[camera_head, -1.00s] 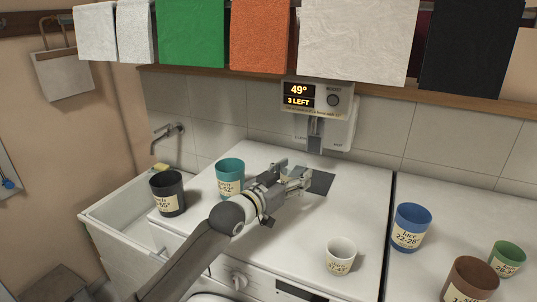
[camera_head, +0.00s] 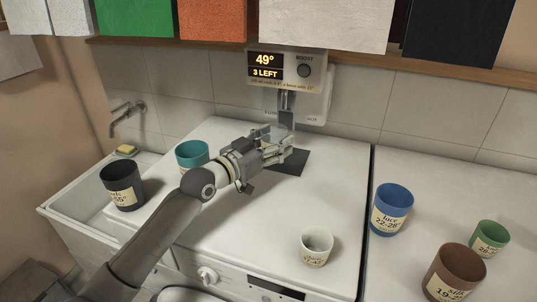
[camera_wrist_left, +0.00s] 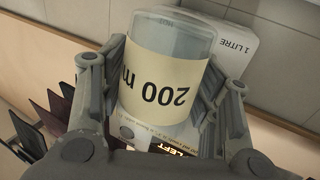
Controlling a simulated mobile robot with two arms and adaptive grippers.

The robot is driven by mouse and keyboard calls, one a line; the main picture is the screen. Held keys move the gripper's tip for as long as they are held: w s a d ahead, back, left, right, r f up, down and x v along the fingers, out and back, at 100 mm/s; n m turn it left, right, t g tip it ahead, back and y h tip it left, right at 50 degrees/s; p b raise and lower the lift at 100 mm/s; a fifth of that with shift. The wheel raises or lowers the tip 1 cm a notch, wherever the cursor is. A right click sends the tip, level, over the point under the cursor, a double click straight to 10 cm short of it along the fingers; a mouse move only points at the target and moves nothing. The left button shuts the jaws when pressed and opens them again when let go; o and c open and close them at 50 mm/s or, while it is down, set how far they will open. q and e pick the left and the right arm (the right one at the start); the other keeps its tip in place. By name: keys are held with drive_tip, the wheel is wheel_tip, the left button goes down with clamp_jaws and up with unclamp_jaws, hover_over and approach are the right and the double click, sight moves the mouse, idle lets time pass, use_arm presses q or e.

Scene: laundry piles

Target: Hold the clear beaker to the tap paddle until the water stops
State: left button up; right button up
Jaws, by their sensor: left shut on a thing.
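The clear beaker (camera_wrist_left: 170,40) with a cream "200 ml" label is between the fingers of my left gripper (camera_wrist_left: 165,85) in the left wrist view, and the gripper is shut on it. In the head view the left gripper (camera_head: 274,146) is over the washing machine top, just below the tap unit (camera_head: 305,100); it largely hides the beaker. The unit's display (camera_head: 265,66) reads "49°" and "3 LEFT". The grey tap paddle (camera_head: 286,112) is just above the gripper; whether the beaker touches it I cannot tell. No water stream is visible. My right gripper is out of view.
A dark mat (camera_head: 293,163) lies below the unit. A teal cup (camera_head: 192,155) and black cup (camera_head: 121,192) stand left, a white cup (camera_head: 316,254) in front. Blue (camera_head: 391,203), brown (camera_head: 458,268) and green (camera_head: 491,236) cups stand right. Cloths hang above.

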sight(288, 123)
use_arm(q)
drive_tip(key=shift+w+d+b, duration=0.3)
drive_tip(key=shift+w+b, duration=0.5)
drive_tip(key=shift+w, duration=0.1)
drive_tip(key=shift+w+d+b, duration=0.3)
drive_tip(key=shift+w+b, duration=0.45)
drive_tip(key=shift+w, duration=0.2)
drive_tip(key=shift+w+d+b, duration=0.3)
drive_tip(key=shift+w+b, duration=0.5)
drive_tip(key=shift+w, duration=0.1)
drive_tip(key=shift+w+d+b, duration=0.15)
drive_tip(key=shift+w+b, duration=0.4)
drive_tip(key=shift+b, duration=0.2)
drive_tip(key=shift+w+d+b, duration=0.15)
drive_tip(key=shift+w+b, duration=0.35)
drive_tip(key=shift+b, duration=0.25)
drive_tip(key=shift+r, duration=0.1)
drive_tip(key=shift+s+a+p, duration=0.15)
drive_tip(key=shift+s+p, duration=0.25)
drive_tip(key=shift+p, duration=0.3)
drive_tip(key=shift+s+a+p, duration=0.2)
drive_tip(key=shift+s+p, duration=0.45)
drive_tip(key=shift+s, duration=0.1)
drive_tip(key=shift+s+a+p, duration=0.2)
drive_tip(key=shift+s+p, duration=0.45)
drive_tip(key=shift+s, duration=0.05)
drive_tip(key=shift+s+a, duration=0.2)
drive_tip(key=shift+s, duration=0.3)
